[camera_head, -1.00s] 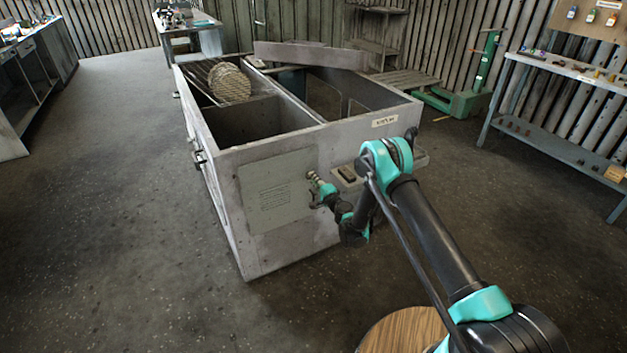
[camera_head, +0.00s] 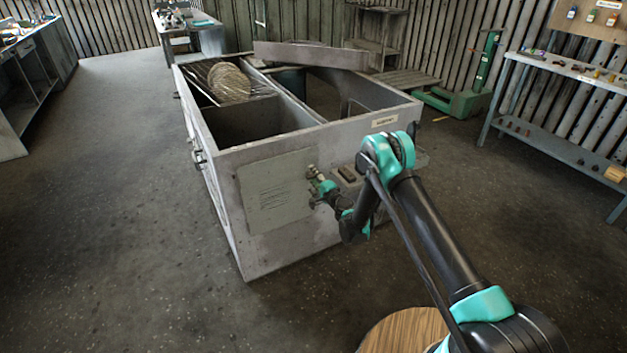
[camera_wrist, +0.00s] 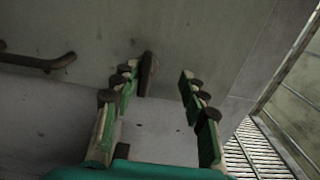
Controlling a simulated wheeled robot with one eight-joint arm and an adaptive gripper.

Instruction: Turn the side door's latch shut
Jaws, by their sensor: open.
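The blower housing (camera_head: 278,262) is a grey open-topped metal box. A lighter panel (camera_head: 270,200), which looks like the side door, lies flat on its near face. My gripper (camera_head: 314,187) is at this panel's right edge, fingers spread. In the wrist view my open gripper (camera_wrist: 158,80) faces a pale metal surface. A dark, elongated piece (camera_wrist: 148,72), likely the latch, shows between the fingertips, closer to the left finger. I cannot tell whether it touches. In the head view my gripper hides it.
A dark bar handle (camera_wrist: 40,62) is at the wrist view's left. A small ledge (camera_head: 347,174) sticks out of the housing right of my gripper. Another handle (camera_head: 198,155) is on the housing's left side. Open floor (camera_head: 110,220) lies to the left.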

